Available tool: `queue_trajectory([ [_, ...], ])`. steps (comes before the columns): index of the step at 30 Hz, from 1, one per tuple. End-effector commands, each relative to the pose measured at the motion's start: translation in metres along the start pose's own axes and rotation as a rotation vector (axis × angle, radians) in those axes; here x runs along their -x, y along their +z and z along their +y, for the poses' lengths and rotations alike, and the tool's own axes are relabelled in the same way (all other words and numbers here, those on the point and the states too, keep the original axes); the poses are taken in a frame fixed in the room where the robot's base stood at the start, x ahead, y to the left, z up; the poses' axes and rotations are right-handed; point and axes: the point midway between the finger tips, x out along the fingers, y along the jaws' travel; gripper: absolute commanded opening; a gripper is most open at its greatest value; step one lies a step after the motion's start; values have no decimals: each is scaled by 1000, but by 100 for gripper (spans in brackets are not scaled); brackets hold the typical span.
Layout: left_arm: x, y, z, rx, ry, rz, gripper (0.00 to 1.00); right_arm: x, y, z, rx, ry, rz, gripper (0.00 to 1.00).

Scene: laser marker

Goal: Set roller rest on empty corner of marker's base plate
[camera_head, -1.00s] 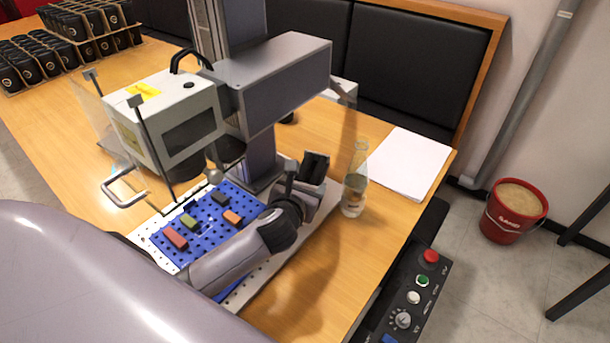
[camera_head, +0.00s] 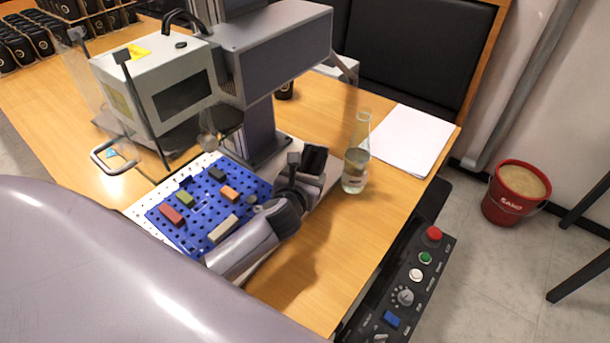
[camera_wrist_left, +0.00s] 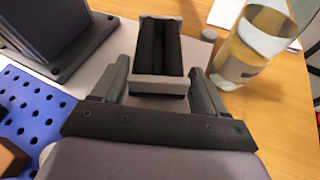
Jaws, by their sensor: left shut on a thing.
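The roller rest (camera_head: 314,161), dark rollers in a grey frame, is in the fingers of my left gripper (camera_head: 296,178). In the left wrist view, the roller rest (camera_wrist_left: 158,48) sits between the two fingers, which are shut on it. It is at the right end of the marker's pale base plate (camera_head: 285,150), to the right of the column. I cannot tell whether it touches the plate. My arm hides part of the plate's front right. My right gripper is not in view.
A blue perforated bed (camera_head: 200,205) with several small coloured blocks lies left of my gripper. A glass bottle (camera_head: 356,160) stands close to the right of the roller rest. White paper (camera_head: 410,140) lies behind it. A control panel (camera_head: 405,290) is at the table's right side.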

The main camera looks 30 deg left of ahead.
Motion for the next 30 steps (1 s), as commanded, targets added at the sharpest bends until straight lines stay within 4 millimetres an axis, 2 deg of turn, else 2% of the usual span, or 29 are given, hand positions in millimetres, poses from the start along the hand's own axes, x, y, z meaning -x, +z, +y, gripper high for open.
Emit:
queue_trajectory([
  [29, -4, -6, -2, 0, -1, -7, 0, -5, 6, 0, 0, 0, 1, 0],
  [30, -4, -7, -2, 0, -1, -8, 76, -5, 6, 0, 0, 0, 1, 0],
])
